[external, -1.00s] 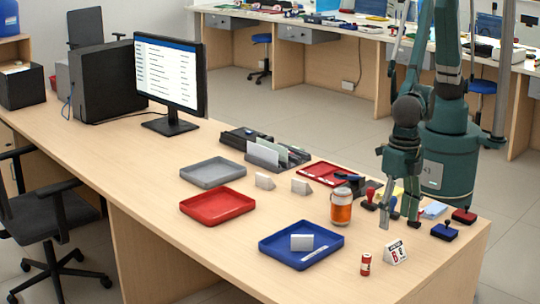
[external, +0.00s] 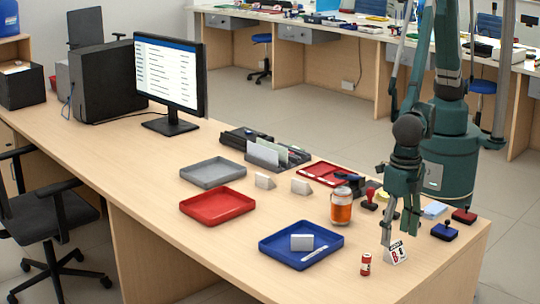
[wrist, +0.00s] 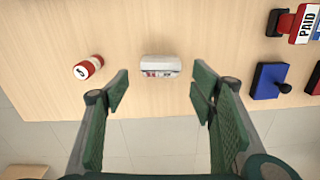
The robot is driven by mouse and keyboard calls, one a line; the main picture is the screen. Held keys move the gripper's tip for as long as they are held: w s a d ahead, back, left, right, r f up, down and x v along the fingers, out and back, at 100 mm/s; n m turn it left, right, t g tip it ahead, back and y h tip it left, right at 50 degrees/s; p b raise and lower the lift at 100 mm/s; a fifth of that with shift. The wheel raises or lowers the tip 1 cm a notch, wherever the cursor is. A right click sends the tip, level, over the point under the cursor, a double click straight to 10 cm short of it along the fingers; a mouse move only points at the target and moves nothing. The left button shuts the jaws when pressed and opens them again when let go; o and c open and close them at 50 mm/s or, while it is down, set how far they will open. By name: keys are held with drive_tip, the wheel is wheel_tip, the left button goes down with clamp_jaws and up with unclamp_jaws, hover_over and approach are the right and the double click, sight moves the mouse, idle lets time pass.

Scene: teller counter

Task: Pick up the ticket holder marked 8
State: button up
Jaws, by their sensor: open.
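The ticket holder marked 8 (external: 398,257) is a small white wedge with a dark and red mark, standing near the front right edge of the counter. In the wrist view, the white holder (wrist: 160,66) lies just beyond the gap between the fingertips, roughly centred. My gripper (external: 401,238) is open and empty, just above and behind the holder in the external view, covering part of its top. Both fingers of my gripper (wrist: 159,82) show in the wrist view, spread wider than the holder. I cannot tell whether they touch it.
A red-and-white cylinder (external: 366,264) stands close to the holder's left. A blue tray (external: 272,248) holds a white block. An orange jar (external: 341,207) and a blue-based stamp (external: 445,232) stand nearby. Two white wedges stand farther back. The counter's front edge is close.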

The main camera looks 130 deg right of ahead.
sight(395, 245)
drive_tip(key=shift+f, duration=0.2)
drive_tip(key=shift+d+f+b, duration=0.15)
drive_tip(key=shift+f+b, duration=0.45)
drive_tip(key=shift+f, duration=1.95)
drive_tip(key=shift+s, duration=0.1)
drive_tip(key=shift+c, duration=0.2)
drive_tip(key=c, duration=0.9)
